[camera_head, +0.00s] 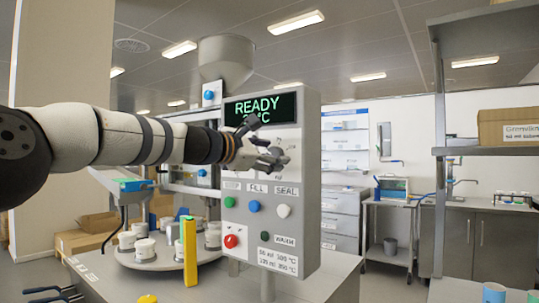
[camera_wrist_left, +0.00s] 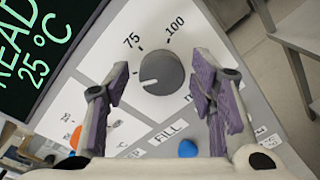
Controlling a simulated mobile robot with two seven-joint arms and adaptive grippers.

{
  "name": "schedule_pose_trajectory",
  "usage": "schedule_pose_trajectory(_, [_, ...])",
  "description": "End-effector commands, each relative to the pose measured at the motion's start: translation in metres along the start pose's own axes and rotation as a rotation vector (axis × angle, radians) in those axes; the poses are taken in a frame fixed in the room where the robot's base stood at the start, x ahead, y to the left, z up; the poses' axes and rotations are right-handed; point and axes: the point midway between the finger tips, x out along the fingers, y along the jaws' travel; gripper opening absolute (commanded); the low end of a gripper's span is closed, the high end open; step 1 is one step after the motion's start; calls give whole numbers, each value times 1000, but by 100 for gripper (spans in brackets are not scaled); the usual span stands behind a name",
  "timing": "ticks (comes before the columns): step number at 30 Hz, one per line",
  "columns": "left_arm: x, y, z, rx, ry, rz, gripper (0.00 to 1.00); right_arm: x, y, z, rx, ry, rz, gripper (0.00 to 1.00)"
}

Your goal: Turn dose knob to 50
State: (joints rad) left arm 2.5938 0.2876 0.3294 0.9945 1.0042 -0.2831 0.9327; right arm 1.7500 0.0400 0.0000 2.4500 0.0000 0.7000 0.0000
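The dose knob (camera_wrist_left: 161,72) is a round grey dial on the white control panel (camera_head: 309,180). In the left wrist view, labels 75 and 100 stand above it, and a pale mark on it points to the lower left of the picture. My left gripper (camera_head: 268,138) is open in front of the panel. In the left wrist view its purple-padded fingers (camera_wrist_left: 162,82) stand on either side of the knob, with gaps visible; whether they reach its depth is unclear. In the head view the gripper hides the knob. My right gripper is not in view.
The display (camera_head: 262,107) reads READY; the left wrist view shows 25 °C. Blue (camera_head: 254,206), white (camera_head: 284,211), green (camera_head: 229,202) and red (camera_head: 231,241) buttons sit below the knob. A round turntable (camera_head: 170,262) with white jars and a yellow post (camera_head: 190,255) stand left.

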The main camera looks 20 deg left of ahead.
Motion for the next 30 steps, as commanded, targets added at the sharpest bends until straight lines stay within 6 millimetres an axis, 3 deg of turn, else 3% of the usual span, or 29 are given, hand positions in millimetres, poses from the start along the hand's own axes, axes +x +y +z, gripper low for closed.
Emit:
schedule_pose_trajectory(9, [-2,0,-1,-1,1,-1,56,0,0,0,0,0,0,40])
schedule_pose_trajectory(21, [-69,1,0,0,-1,1,56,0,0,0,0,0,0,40])
schedule_pose_trajectory(30, [-75,-1,0,1,0,-1,56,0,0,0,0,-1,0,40])
